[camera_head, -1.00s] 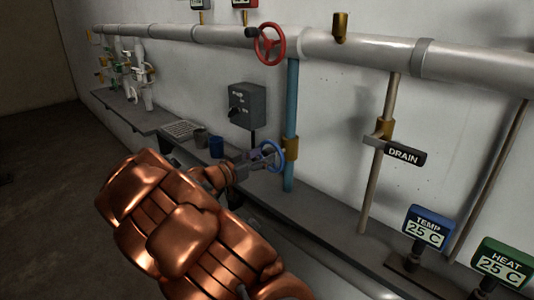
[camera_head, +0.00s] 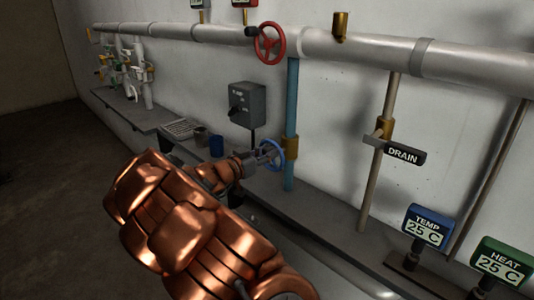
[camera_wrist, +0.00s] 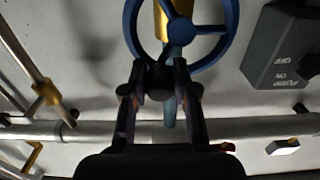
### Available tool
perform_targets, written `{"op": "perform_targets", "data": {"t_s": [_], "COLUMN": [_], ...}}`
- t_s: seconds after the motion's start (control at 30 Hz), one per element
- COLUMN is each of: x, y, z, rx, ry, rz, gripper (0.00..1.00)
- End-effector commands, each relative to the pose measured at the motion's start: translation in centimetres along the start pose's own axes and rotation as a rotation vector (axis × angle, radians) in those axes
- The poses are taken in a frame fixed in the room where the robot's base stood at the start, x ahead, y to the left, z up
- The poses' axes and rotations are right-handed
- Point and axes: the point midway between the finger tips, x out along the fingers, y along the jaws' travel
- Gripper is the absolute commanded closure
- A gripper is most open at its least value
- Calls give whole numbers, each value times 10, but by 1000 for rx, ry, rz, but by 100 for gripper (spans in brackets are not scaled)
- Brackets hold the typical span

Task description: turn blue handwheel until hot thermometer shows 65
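The blue handwheel (camera_head: 271,155) sits on a brass valve on the vertical blue pipe. In the wrist view the blue handwheel (camera_wrist: 230,22) fills the top middle, and a dark round knob (camera_wrist: 159,82) stands at its near rim. My gripper (camera_head: 262,158) is at the left side of the wheel. In the wrist view my gripper (camera_wrist: 160,75) has one finger on each side of the knob, with narrow gaps; firm contact is not visible. A red-framed display (camera_head: 245,3) at the top edge is cut off, its reading hidden.
A blue TEMP display (camera_head: 427,227) and a green HEAT display (camera_head: 502,264) both read 25 C. A red handwheel (camera_head: 270,43) is on the upper pipe.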

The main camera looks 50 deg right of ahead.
Motion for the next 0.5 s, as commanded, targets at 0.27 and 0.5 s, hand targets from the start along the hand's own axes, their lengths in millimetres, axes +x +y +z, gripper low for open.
{"op": "perform_targets", "data": {"t_s": [0.27,0.5], "x": [0,0], "y": [0,0], "z": [0,0], "rx": [0,5], "ry": [0,1], "rz": [0,-1], "gripper": [100,100]}}
